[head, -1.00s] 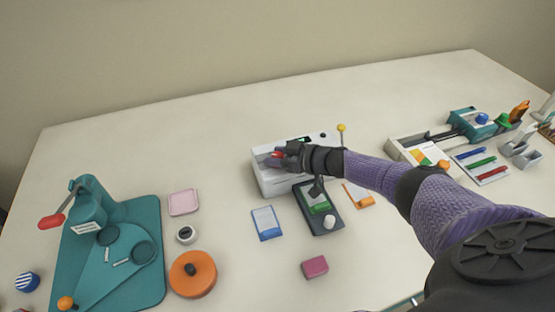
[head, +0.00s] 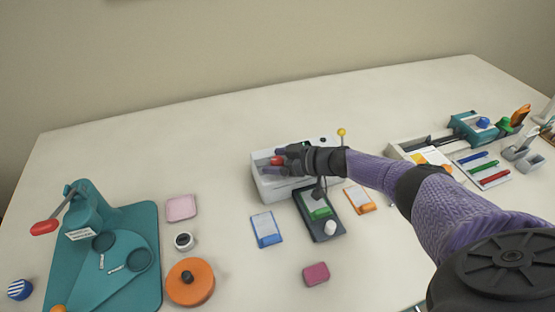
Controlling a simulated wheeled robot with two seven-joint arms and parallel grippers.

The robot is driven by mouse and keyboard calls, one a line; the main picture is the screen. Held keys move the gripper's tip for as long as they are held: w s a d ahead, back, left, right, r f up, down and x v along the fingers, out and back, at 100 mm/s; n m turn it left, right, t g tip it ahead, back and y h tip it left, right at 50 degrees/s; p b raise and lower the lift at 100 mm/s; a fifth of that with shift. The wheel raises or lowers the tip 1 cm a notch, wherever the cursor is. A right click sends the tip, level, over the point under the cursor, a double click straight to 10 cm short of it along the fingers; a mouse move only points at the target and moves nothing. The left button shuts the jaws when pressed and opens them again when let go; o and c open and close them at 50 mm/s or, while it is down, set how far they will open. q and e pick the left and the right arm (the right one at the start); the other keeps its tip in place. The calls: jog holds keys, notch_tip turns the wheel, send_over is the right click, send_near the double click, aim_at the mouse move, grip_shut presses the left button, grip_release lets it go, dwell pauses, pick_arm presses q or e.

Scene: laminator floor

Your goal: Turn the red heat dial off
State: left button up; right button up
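The red heat dial (head: 277,160) shows as a small red knob on the front of the white laminator (head: 268,188), in the middle of the head view. My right gripper (head: 281,163) is at the dial, its dark fingers around or just beside it. The fingers partly cover the dial, so I cannot tell whether they press on it or which way the dial points. My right arm hides part of the laminator's right side. My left gripper is not in view.
A teal press (head: 90,225) stands at left, pen tray (head: 483,168) at right. The front middle table is mostly clear.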

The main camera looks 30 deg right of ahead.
jog(key=shift+s, duration=0.1)
jog(key=p+v, duration=0.4)
jog(key=v, duration=0.5)
jog(key=shift+s+d+r, duration=0.15)
jog(key=shift+s+d, duration=0.1)
jog(key=shift+s, duration=0.05)
jog(key=shift+s, duration=0.1)
